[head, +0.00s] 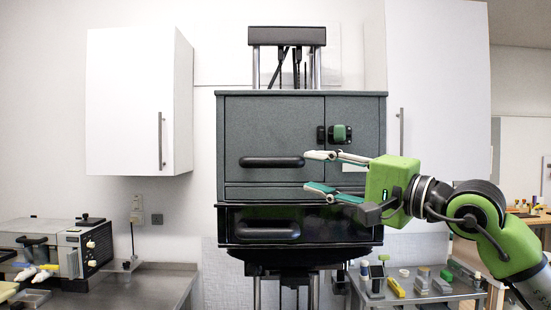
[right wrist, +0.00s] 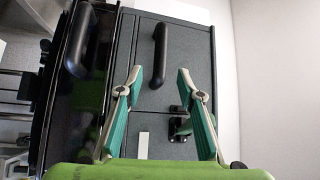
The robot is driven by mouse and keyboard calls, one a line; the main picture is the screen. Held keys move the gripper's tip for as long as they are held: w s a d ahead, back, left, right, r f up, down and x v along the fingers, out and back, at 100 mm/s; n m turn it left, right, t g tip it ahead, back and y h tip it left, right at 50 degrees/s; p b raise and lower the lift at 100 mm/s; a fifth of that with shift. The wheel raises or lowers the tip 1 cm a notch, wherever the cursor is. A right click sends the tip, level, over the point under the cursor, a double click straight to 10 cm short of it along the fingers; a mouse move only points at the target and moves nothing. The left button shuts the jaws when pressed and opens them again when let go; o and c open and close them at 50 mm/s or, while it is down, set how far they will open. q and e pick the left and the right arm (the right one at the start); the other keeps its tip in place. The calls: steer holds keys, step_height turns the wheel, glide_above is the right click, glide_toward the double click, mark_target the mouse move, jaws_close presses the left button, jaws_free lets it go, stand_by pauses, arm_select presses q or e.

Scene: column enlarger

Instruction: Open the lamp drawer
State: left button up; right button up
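The dark grey enlarger head (head: 270,130) has a large left front panel with a black horizontal bar handle (head: 272,162). Below it is a glossy black drawer-like front (head: 340,228) with a second black handle (head: 267,231). I cannot tell from markings which one is the lamp drawer. My right gripper (head: 316,172) is open and empty at the right end of the upper handle, one finger above and one below its level. In the right wrist view, the upper handle (right wrist: 160,55) lies ahead between the open fingertips (right wrist: 159,77). The lower handle (right wrist: 81,40) is to the left. My left gripper is not in view.
A green and black latch (head: 340,133) sits on the narrow right panel. White wall cabinets (head: 130,100) flank the enlarger. A device (head: 55,250) stands on the left bench, and small items (head: 396,287) lie on the lower right bench. The space before the fronts is otherwise clear.

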mark_target(282, 163)
steer(key=p+x, duration=0.5)
steer(key=x, duration=0.5)
steer(key=shift+a+r, duration=0.15)
steer(key=shift+w+a+p, duration=0.35)
steer(key=shift+w, duration=0.05)
steer(key=shift+a, duration=0.1)
jaws_close()
